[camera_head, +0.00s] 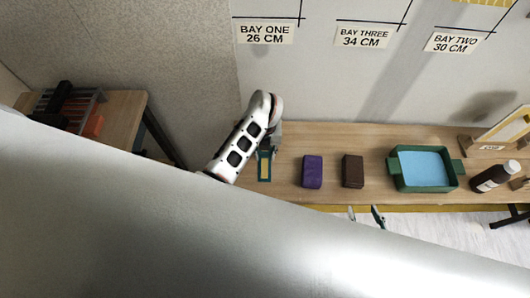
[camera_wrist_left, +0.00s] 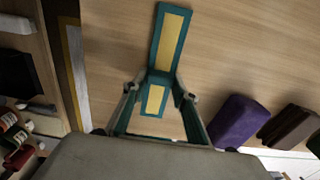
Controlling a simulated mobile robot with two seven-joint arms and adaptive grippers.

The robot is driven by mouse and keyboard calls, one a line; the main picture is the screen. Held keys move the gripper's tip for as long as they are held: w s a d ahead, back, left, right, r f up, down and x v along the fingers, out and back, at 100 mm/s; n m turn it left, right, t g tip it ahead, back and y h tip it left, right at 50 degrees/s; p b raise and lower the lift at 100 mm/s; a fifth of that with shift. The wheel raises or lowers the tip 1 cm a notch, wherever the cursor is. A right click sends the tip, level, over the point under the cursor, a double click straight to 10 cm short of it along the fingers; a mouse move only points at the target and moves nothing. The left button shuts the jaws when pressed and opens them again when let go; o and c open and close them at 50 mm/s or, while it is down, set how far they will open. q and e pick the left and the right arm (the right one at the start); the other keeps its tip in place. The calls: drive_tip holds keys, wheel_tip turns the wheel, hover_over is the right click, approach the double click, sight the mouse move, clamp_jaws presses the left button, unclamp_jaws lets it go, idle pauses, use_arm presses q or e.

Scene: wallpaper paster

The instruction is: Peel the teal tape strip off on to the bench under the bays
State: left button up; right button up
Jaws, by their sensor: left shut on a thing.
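The teal tape strip (camera_wrist_left: 181,46) shows in the left wrist view as a teal-edged piece with a yellow middle, bent across its width. Its near part lies between the fingertips of my left gripper (camera_wrist_left: 158,93), which is shut on it. In the head view the strip (camera_head: 265,168) is over the left part of the wooden bench (camera_head: 331,141), below the bay one label (camera_head: 264,34). I cannot tell how much of it touches the bench. My right gripper (camera_head: 365,215) shows only its two fingertips, apart and empty, at the bench's front edge.
A purple block (camera_head: 312,171), a brown block (camera_head: 352,171) and a green tray (camera_head: 424,185) with a light blue inside stand to the right. A dark bottle (camera_head: 491,178) is at the far right. A side table (camera_head: 122,120) holds a rack (camera_head: 72,107). My grey arm hides much of the foreground.

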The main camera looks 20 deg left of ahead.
use_arm(q)
drive_tip(key=o, duration=1.2)
drive_tip(key=shift+c, duration=0.2)
wheel_tip(320, 180, up, 12)
